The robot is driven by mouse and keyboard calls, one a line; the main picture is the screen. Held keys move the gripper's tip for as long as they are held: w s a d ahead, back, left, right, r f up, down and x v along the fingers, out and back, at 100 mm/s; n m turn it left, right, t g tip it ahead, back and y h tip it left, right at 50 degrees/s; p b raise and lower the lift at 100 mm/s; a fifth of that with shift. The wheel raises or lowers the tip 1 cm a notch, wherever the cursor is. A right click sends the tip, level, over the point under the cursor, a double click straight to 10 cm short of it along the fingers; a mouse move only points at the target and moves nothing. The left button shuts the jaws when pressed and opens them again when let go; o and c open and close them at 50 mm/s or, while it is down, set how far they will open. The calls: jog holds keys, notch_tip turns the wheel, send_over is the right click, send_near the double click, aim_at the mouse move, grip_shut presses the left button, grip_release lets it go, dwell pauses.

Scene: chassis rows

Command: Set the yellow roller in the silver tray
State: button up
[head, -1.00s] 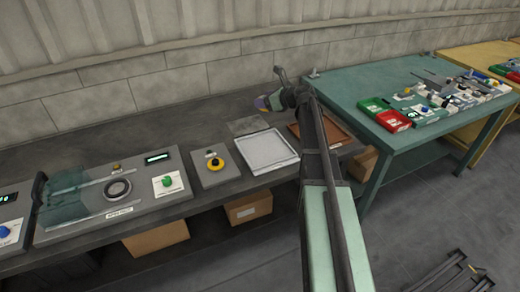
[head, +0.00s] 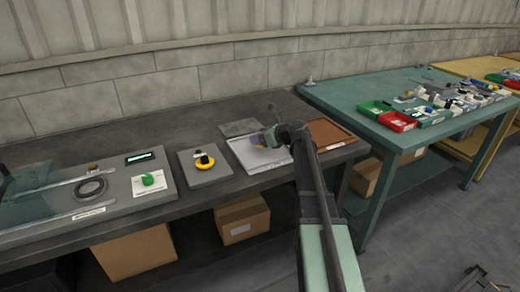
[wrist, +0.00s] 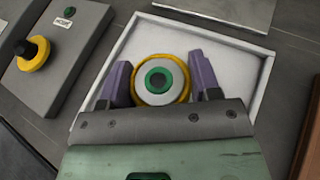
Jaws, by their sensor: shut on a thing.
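The yellow roller (wrist: 161,80), with a pale end face and a green ring at its centre, is between the two purple fingers of my gripper (wrist: 162,84) in the wrist view. The gripper is shut on it. The silver tray (wrist: 136,45) lies behind and below them, and the roller shows over its inside. In the head view, my gripper (head: 268,139) is over the right part of the silver tray (head: 240,149). The roller is too small and covered to make out clearly there. I cannot tell whether the roller touches the tray floor.
A grey box with a yellow-collared black knob (head: 205,161) stands left of the tray. A brown tray (head: 328,134) lies to the right, and a flat grey plate (head: 239,127) behind. A green table (head: 350,90) with red and green bins stands further right.

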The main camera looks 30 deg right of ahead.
notch_tip(320, 180, down, 2)
jog(key=shift+f+b, duration=0.15)
jog(key=shift+b, duration=0.2)
jog(key=shift+r+p, duration=0.3)
jog(key=shift+f, duration=0.2)
jog(key=o, duration=1.1)
jog(key=shift+r, duration=0.1)
jog(key=shift+c, duration=0.2)
jog(key=shift+r, duration=0.3)
jog(key=p+v, duration=0.4)
jog(key=v, duration=0.7)
jog(key=shift+s+p, duration=0.1)
jog(key=shift+p, duration=0.2)
jog(key=shift+s+d, duration=0.2)
jog(key=shift+s, duration=0.15)
